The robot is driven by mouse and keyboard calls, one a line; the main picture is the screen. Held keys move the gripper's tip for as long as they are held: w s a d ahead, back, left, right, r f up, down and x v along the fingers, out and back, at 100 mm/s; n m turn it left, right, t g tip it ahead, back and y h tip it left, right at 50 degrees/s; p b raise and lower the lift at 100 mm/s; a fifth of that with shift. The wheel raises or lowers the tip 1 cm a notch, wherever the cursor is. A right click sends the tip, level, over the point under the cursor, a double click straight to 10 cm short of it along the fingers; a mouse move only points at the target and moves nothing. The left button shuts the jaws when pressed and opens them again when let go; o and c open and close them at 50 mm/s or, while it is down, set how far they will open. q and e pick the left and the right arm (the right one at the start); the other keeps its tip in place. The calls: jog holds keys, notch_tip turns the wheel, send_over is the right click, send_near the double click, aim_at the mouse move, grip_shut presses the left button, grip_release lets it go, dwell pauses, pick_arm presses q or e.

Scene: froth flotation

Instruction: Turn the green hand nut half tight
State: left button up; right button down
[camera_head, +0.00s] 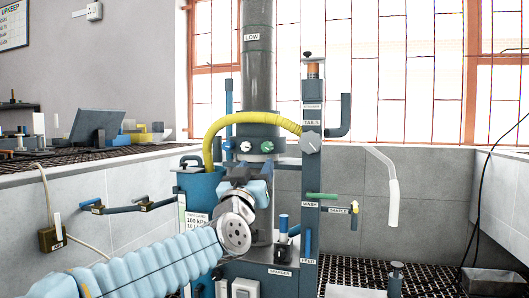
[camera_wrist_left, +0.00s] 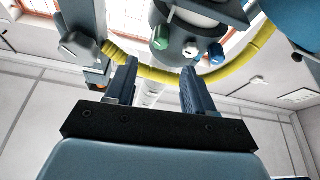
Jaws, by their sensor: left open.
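The green hand nut (camera_head: 267,145) is on the dark flange (camera_head: 255,132) at the foot of the grey column, beside a white nut (camera_head: 246,147) and a blue nut (camera_head: 227,146). In the left wrist view the green nut (camera_wrist_left: 160,40) shows just above the gap between the fingertips, apart from them. My left gripper (camera_head: 246,170) is below the flange, pointing up towards it. Its two fingers (camera_wrist_left: 158,64) are spread wide and empty in the left wrist view. My right gripper is in neither view.
A yellow hose (camera_head: 215,128) curves around the column near the flange; it also passes behind the fingers in the left wrist view (camera_wrist_left: 150,73). A post with a grey TAILS knob (camera_head: 310,142) stands close on the right. A blue canister (camera_head: 200,190) stands on the left.

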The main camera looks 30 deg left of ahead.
aim_at(266, 148)
pick_arm(q)
jog(key=p+x, duration=0.2)
jog(key=x, duration=0.7)
jog(key=shift+w+a, duration=0.1)
jog(key=shift+w, duration=0.1)
jog(key=shift+r, duration=0.1)
grip_shut()
jog(key=n+p, duration=0.1)
jog(key=n+y+p, duration=0.1)
jog(key=shift+r+n+g, duration=0.25)
jog(key=shift+n+g, duration=0.05)
jog(key=shift+n, duration=0.1)
jog(key=shift+f+n+y, duration=0.1)
jog(key=shift+n+y, duration=0.5)
jog(key=shift+n, duration=0.1)
jog(key=shift+f, duration=0.2)
grip_release()
